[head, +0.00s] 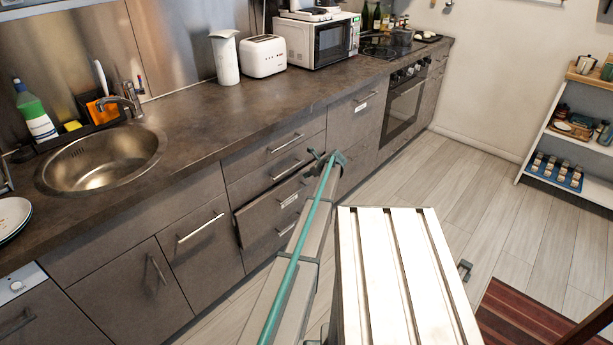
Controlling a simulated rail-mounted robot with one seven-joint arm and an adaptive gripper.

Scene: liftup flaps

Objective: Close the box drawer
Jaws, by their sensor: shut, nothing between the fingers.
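The box drawer (257,216) is in the grey stack under the counter, left of the middle in the head view. Its front stands out a little from the fronts around it, so it is partly open. Its bar handle (288,200) shows near my arm. My arm crosses in front and hides the drawer's right end. My gripper (328,158), small and dark at the arm's far end, is shut and empty near the upper right of the drawer. I cannot tell whether it touches the drawer front.
The closed drawer fronts (262,156) above and the counter edge (215,155) are close to my arm. An oven (404,101) is built in further right. A shelf (573,140) stands by the right wall. The floor (440,190) between is clear.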

